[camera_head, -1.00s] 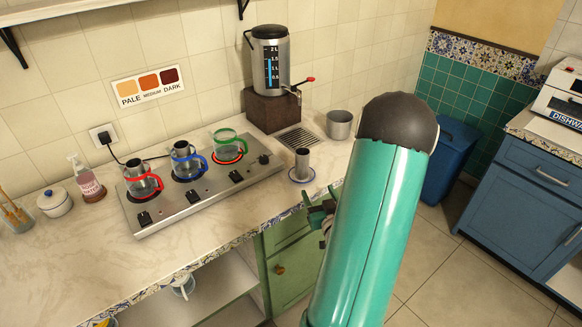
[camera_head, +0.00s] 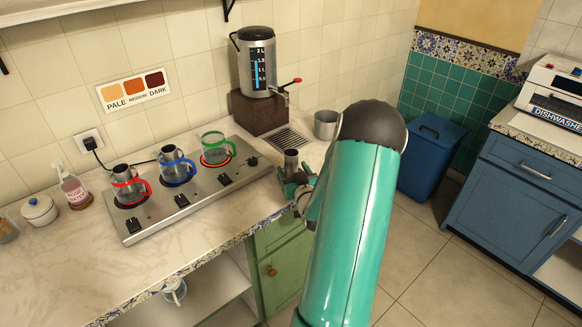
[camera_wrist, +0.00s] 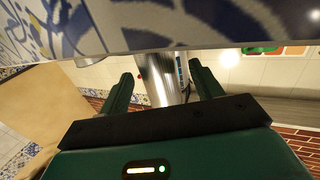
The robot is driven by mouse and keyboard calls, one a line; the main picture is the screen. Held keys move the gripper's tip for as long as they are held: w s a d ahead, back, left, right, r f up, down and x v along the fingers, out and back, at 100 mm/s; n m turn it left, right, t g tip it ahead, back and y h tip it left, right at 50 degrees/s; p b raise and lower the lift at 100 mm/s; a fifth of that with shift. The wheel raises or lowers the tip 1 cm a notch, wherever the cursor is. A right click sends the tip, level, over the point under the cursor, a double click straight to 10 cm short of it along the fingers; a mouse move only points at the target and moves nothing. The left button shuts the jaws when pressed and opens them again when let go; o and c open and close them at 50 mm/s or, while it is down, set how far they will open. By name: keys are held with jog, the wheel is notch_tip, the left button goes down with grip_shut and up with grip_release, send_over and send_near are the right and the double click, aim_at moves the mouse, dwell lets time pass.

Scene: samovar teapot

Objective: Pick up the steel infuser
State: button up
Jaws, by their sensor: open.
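The steel infuser (camera_head: 291,159) is a small upright cylinder on the counter, right of the hob. Its lower part and the saucer under it are mostly hidden by my gripper. My gripper (camera_head: 291,181) is at the counter's front edge, close to the infuser. In the wrist view my gripper (camera_wrist: 160,72) is open, with a green finger on each side. A shiny steel cylinder shows between the fingers there, with a blue gauge strip at its right. I cannot tell how much of this is infuser and how much is samovar behind. No contact is visible.
The samovar (camera_head: 256,64) stands behind on a brown block, with a drip grate (camera_head: 287,140) in front. A steel cup (camera_head: 325,124) is to the right. The hob (camera_head: 196,187) holds red-, blue- and green-handled glass pots. A blue bin (camera_head: 430,158) stands right of the counter.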

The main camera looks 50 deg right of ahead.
jog(key=shift+x, duration=0.8)
jog(key=c, duration=1.1)
